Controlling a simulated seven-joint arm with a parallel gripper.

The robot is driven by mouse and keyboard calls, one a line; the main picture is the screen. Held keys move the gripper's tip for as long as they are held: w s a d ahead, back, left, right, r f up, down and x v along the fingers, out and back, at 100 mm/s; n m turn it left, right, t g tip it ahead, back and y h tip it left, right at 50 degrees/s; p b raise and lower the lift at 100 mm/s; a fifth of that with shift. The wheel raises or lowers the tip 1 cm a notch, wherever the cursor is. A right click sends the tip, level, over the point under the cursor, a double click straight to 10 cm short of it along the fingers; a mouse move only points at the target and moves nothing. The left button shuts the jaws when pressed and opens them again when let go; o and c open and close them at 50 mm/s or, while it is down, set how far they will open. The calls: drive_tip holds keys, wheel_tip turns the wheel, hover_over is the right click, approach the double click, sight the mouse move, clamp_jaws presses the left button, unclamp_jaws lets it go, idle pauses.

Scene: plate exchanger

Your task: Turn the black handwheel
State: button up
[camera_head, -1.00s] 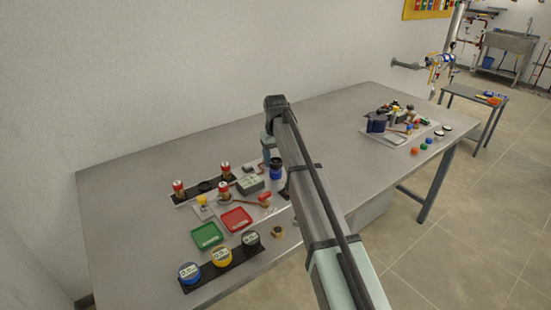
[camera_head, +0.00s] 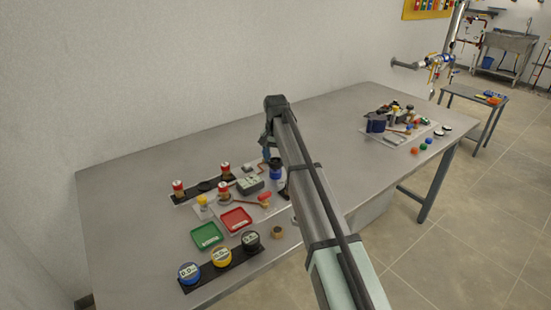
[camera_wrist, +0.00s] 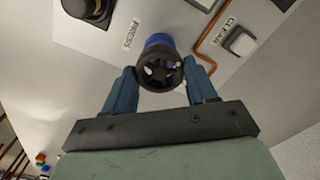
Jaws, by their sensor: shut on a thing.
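The black handwheel (camera_wrist: 161,73) shows in the wrist view as a spoked black ring in front of a blue body (camera_wrist: 158,42). My gripper (camera_wrist: 161,80) has its two blue fingers on either side of the wheel, shut on its rim. In the head view my gripper (camera_head: 270,150) is at the table's middle, largely hidden by my arm. The blue body also shows there (camera_head: 276,172); the handwheel itself cannot be made out in that view.
In the wrist view, labels PRESS and CLEAR, a black knob (camera_wrist: 97,8) and a white button (camera_wrist: 240,42) surround the wheel. In the head view, a green tray (camera_head: 207,235), a red tray (camera_head: 236,219) and several jars stand left of my arm. The table's back left is clear.

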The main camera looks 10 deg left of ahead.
sight(276, 160)
idle(0.4)
drive_tip(key=o, duration=1.1)
drive_tip(key=shift+c, duration=0.2)
wheel_tip(276, 160, up, 14)
drive_tip(key=shift+f, duration=0.1)
